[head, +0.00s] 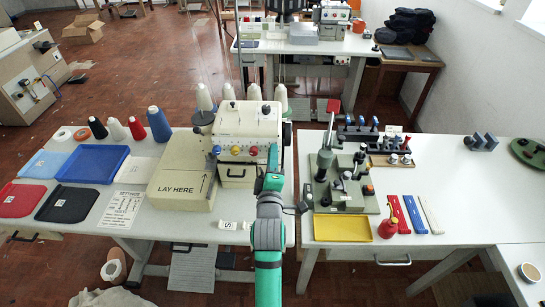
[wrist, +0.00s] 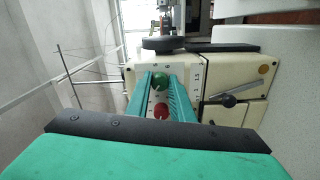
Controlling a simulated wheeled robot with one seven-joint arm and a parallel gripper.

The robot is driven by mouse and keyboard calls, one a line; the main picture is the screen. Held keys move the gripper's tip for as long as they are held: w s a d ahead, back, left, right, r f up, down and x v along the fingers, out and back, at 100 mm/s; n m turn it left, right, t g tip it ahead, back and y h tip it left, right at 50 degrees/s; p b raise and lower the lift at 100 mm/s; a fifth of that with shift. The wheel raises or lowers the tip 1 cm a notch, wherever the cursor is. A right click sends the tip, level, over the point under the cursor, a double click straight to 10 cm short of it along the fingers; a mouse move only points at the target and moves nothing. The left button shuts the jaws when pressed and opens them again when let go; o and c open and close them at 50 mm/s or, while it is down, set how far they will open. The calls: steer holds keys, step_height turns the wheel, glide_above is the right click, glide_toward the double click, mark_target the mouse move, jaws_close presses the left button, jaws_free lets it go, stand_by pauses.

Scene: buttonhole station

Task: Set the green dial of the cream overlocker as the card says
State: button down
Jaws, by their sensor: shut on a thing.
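The cream overlocker (head: 250,122) stands at the right end of the left table. Its front has a row of coloured dials: blue (head: 216,150), yellow (head: 235,151) and red (head: 253,151). The green dial (wrist: 163,82) shows in the wrist view between my fingertips; in the head view my arm hides it. My gripper (wrist: 163,80) is shut on the green dial. The red dial (wrist: 160,112) shows between the fingers, nearer the camera. The dial's pointer and setting cannot be read. A settings card (head: 122,208) lies on the left table; its lines are too small to read.
A cream "LAY HERE" platform (head: 183,186) adjoins the overlocker on the left. Thread cones (head: 204,98) stand behind it. Trays and spools lie farther left.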

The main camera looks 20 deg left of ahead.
steer(key=shift+a+n, duration=0.1)
steer(key=shift+n, duration=1.9)
steer(key=c, duration=1.5)
jaws_free()
steer(key=shift+c, duration=0.2)
steer(key=shift+s, duration=0.1)
steer(key=v, duration=1)
steer(key=shift+s, duration=0.35)
